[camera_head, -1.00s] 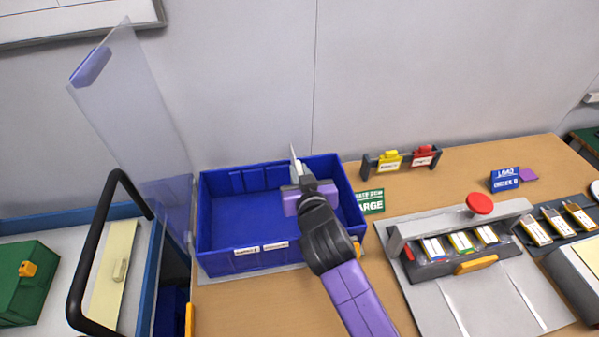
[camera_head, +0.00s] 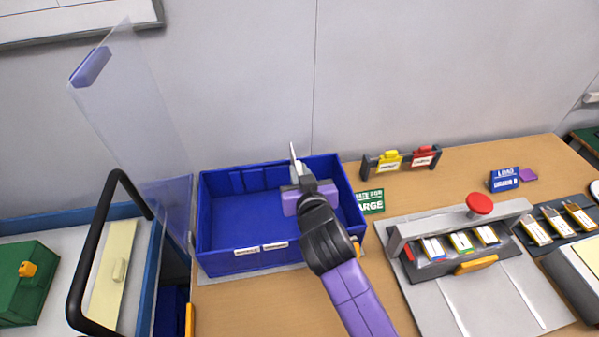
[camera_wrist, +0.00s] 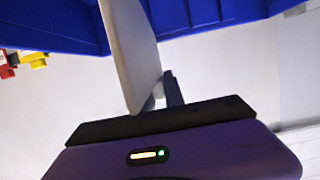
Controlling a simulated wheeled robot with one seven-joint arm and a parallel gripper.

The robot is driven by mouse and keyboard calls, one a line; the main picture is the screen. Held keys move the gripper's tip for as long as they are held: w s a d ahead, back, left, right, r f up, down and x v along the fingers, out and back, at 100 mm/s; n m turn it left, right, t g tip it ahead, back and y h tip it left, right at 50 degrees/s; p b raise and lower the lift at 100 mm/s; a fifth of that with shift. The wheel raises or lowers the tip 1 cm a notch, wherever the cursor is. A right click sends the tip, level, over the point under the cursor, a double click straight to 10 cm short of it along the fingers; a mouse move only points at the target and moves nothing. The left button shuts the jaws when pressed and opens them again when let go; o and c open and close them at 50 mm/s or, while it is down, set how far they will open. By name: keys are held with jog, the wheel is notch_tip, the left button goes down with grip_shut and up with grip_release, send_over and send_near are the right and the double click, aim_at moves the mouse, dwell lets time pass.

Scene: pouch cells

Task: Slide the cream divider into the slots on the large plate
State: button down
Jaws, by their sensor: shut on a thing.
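A thin pale cream panel, which I take as the divider (camera_wrist: 132,50), stands between my gripper's fingers (camera_wrist: 160,92) in the wrist view. In the head view the divider (camera_head: 294,150) shows as a narrow upright sliver. My gripper (camera_head: 299,178) is shut on it, over the right part of the blue crate (camera_head: 225,258). Ribs that look like slots show on the crate's back inner wall. I see no large plate by that name; a green sign beside the crate (camera_head: 370,201) partly reads "ARGE". The divider's lower edge is hidden by my gripper.
A rack with yellow and red pieces (camera_head: 400,161) and a grey fixture (camera_head: 490,290) with a red knob stand at right.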

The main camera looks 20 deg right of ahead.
jog(key=shift+f+b, duration=3.6)
jog(key=shift+f, duration=0.75)
jog(key=c, duration=1.3)
grip_release()
jog(key=shift+f, duration=0.1)
jog(key=shift+s, duration=0.1)
jog(key=v, duration=0.6)
jog(key=shift+s+a+r+b, duration=0.1)
jog(key=shift+s+r+b, duration=0.15)
jog(key=shift+s+b, duration=0.1)
jog(key=shift+s+a+r, duration=0.1)
jog(key=shift+s+r, duration=0.1)
jog(key=shift+s, duration=0.2)
